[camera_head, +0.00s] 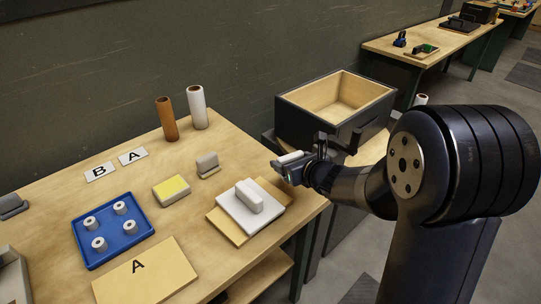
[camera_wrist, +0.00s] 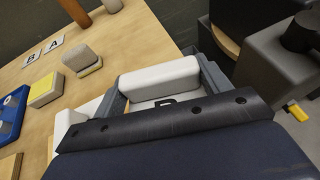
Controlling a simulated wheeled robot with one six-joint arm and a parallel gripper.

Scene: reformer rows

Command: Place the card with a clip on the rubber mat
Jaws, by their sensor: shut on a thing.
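My gripper (camera_head: 291,162) is off the right edge of the near table, in front of the open box. It is shut on a pale thing, seen in the wrist view as a white block (camera_wrist: 158,78) between the fingers. Below the block is a pale face with part of a dark letter (camera_wrist: 166,102), which fits a card with a clip; the rest is hidden by the gripper. I cannot tell for sure which surface is the rubber mat; a dark grey flat mat (camera_head: 358,291) lies on the floor at the bottom.
The wooden table (camera_head: 190,228) holds lettered cards (camera_head: 100,172), a blue tray with white rings (camera_head: 112,232), a yellow-topped block (camera_head: 171,190), a white plate with a grip (camera_head: 238,212) and two cylinders (camera_head: 167,120). A dark open box (camera_head: 300,122) stands behind my gripper.

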